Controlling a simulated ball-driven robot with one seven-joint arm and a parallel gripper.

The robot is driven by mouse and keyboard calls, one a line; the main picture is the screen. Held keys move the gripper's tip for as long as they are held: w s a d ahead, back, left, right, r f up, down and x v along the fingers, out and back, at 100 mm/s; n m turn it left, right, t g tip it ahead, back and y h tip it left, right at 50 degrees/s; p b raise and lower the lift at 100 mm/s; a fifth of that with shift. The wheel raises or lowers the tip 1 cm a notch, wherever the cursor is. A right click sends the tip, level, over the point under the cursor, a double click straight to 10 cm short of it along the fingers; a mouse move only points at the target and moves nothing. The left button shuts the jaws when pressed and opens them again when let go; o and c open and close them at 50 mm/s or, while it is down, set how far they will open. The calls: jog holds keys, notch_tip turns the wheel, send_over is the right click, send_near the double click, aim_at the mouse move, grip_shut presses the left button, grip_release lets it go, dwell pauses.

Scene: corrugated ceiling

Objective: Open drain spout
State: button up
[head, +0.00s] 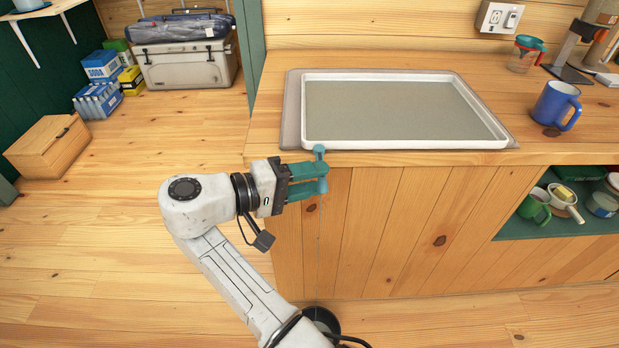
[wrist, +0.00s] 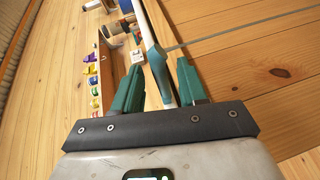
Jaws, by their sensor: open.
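My gripper (head: 324,178) has teal fingers and is open, just below the spout in the head view. In the wrist view the spout (wrist: 155,55) shows between the two fingertips, with a gap on either side. A thin pale line hangs from the spout. I cannot tell whether the spout is open or shut.
An open shelf (head: 560,233) below holds dishes. A wooden box (head: 48,147) and a cooler (head: 187,65) stand at left. The floor between is clear.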

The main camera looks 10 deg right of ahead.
jog(key=v, duration=1)
jog(key=shift+a, duration=0.4)
jog(key=shift+s+r, duration=0.1)
jog(key=d+f+g+y, duration=0.2)
jog(key=d+f+y, duration=0.2)
jog(key=d+f, duration=1)
jog(key=s+d+f+m+y, duration=0.1)
jog(key=s+d+f+y, duration=0.25)
jog(key=d, duration=0.35)
jog(key=s+d+f+y, duration=0.2)
jog(key=s+d+f, duration=0.2)
jog(key=d, duration=0.3)
jog(key=s+d+r+m+y+p, duration=0.1)
jog(key=s+p, duration=0.3)
jog(key=s, duration=0.7)
jog(key=s+d+r+g+y+p, duration=0.1)
jog(key=s+y+p, duration=0.3)
jog(key=s, duration=0.8)
jog(key=shift+s+d+m+g+y, duration=0.25)
jog(key=shift+d+m+g+y, duration=0.05)
jog(key=shift+d+m+y, duration=0.1)
